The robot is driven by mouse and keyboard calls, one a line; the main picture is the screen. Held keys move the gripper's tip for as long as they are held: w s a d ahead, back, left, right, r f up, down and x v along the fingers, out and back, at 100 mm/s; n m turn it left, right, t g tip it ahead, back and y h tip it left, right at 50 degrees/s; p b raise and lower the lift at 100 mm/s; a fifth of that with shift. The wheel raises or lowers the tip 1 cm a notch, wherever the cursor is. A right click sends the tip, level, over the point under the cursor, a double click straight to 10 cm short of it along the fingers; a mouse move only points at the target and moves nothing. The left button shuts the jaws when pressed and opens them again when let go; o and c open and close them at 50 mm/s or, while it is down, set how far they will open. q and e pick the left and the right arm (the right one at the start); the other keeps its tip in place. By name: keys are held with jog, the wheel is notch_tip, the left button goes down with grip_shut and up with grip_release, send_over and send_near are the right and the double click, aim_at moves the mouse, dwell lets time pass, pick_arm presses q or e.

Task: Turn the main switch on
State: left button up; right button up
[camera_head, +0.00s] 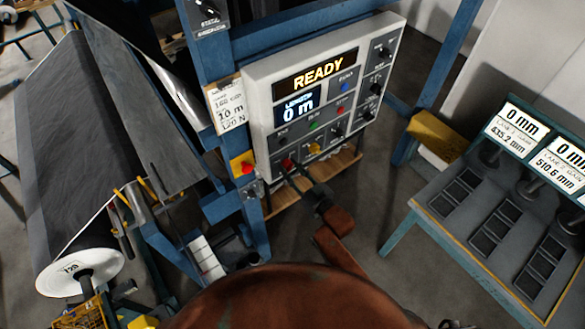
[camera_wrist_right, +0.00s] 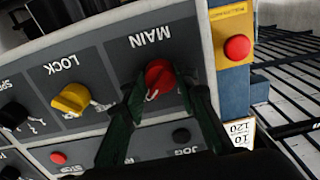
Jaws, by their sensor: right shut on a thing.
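The main switch is a red rotary knob under the label MAIN on the control panel. In the right wrist view the main switch (camera_wrist_right: 158,72) sits between the two dark green fingers of my right gripper (camera_wrist_right: 163,88). The fingers close on it from both sides and partly hide it. In the head view the main switch (camera_head: 287,163) is at the panel's lower left corner, with my right gripper (camera_head: 294,173) at it and the brown arm coming up from below. The control panel (camera_head: 262,88) shows READY and 0 m. My left gripper is not in view.
A yellow LOCK knob (camera_wrist_right: 72,98) is beside the main switch. A red button on a yellow plate (camera_wrist_right: 237,48) is close on the other side. A blue post (camera_head: 250,215) stands left of the panel. A large grey roll (camera_head: 75,130) lies at the left.

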jog(key=shift+r, duration=0.25)
jog(key=o, duration=1.2)
jog(key=shift+w+f, duration=0.1)
jog(key=shift+f, duration=0.05)
jog(key=shift+c, duration=0.2)
jog(key=shift+d, duration=0.1)
jog(key=v, duration=1.2)
